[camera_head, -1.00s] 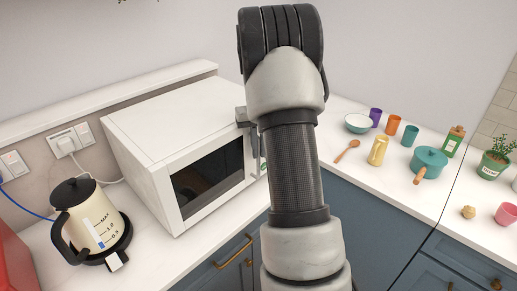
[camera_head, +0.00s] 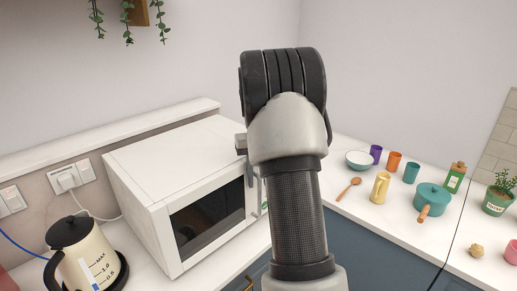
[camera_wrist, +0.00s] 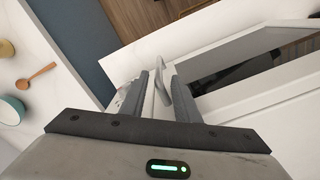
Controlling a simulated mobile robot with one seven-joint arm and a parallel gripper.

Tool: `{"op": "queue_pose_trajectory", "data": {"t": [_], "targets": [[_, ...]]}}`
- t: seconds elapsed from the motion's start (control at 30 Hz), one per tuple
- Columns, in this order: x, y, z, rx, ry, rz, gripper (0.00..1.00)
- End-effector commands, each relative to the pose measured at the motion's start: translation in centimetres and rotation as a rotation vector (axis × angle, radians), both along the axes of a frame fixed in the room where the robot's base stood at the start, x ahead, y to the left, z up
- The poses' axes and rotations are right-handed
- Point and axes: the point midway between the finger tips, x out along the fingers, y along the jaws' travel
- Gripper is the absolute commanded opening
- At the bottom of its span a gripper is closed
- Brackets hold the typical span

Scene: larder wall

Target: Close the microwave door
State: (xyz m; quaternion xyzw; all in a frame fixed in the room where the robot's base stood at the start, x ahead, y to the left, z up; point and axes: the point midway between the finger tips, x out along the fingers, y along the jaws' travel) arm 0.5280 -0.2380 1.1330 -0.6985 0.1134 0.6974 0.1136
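The white microwave (camera_head: 165,165) stands on the counter at the left in the head view. Its front, with a dark window (camera_head: 205,218), faces the lower right. The right end of the front is partly hidden by my arm. In the wrist view the microwave's white body (camera_wrist: 285,112) and dark window (camera_wrist: 235,75) fill the right side. My gripper (camera_wrist: 158,88) is at the microwave's front edge, its two fingers apart. A slim pale handle (camera_wrist: 160,70) shows at the gap between the fingertips; contact is unclear. I cannot tell whether the door is fully shut.
A cream kettle (camera_head: 85,262) stands left of the microwave. To the right on the counter are a white bowl (camera_head: 360,159), a wooden spoon (camera_head: 349,188), a yellow mug (camera_head: 381,187), a teal pot (camera_head: 432,198) and several cups. Blue cabinets (camera_head: 370,250) lie below.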

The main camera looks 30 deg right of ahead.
Motion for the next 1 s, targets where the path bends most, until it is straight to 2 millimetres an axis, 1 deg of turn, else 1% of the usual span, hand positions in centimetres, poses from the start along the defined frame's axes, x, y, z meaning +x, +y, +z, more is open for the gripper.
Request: {"op": "queue_pose_trajectory", "data": {"t": [0.03,0.3,0.4,0.5,0.6,0.7,1.0], "targets": [[0.1,-0.1,1.4,-0.003,-0.006,0.0,0.29],[0.1,0.0,8.1,-0.003,-0.005,0.0,0.29],[0.1,0.0,10.2,-0.003,-0.005,0.0,0.29],[0.1,0.0,11.9,-0.003,-0.004,0.0,0.29],[0.1,0.0,12.9,-0.002,-0.003,0.0,0.29],[0.0,0.0,13.6,-0.002,-0.003,0.0,0.29],[0.0,0.0,13.7,-0.002,-0.003,0.0,0.29]]}}
